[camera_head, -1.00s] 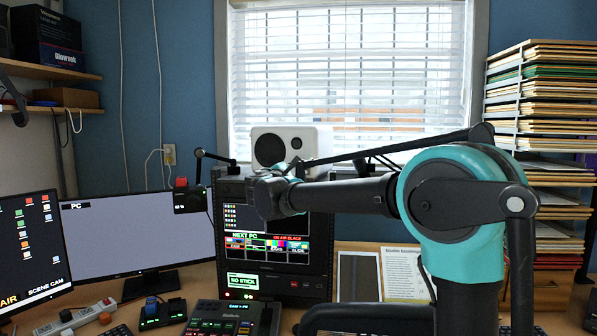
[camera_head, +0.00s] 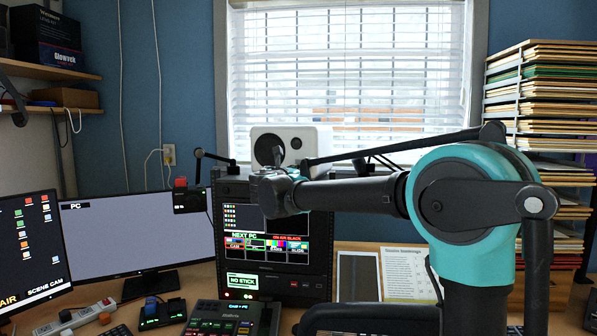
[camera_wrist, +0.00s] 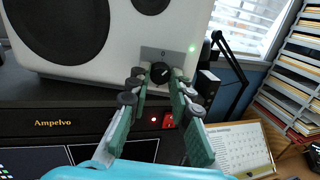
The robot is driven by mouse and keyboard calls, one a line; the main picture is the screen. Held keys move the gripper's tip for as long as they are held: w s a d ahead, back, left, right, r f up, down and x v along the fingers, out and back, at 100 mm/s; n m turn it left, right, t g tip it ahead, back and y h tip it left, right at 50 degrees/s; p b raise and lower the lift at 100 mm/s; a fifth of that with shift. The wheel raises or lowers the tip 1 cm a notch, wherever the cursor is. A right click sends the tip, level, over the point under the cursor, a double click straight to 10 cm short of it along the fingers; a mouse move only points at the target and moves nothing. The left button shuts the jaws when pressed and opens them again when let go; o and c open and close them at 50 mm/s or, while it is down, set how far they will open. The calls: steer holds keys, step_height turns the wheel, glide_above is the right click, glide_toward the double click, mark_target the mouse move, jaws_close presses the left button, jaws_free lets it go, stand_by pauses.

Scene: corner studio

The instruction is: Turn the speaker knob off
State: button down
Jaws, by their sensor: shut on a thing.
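The white speaker (camera_head: 318,140) stands on top of the dark monitor unit below the window. It fills the top of the wrist view (camera_wrist: 118,58), with a large dark cone at left. Its black speaker knob (camera_wrist: 161,72) sits on a grey plate at the lower right of its face, with a small lit green light (camera_wrist: 192,48) beside it. My gripper (camera_wrist: 159,82) has its fingers on both sides of the knob and is shut on it. In the head view my wrist (camera_head: 268,192) is in front of the speaker's lower part, and the knob is hidden.
Below the speaker is a dark "Ampelvo" unit (camera_wrist: 62,122) with a red-lit button (camera_wrist: 167,121). A black jointed arm (camera_head: 400,147) reaches close to the speaker from the right. Paper shelves (camera_head: 550,100) stand at right, and a monitor (camera_head: 135,235) at left.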

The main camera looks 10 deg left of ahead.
steer(key=shift+n, duration=3.9)
steer(key=c, duration=1.4)
jaws_free()
steer(key=shift+o, duration=0.2)
steer(key=shift+s, duration=0.1)
steer(key=v, duration=1.2)
steer(key=shift+r, duration=0.3)
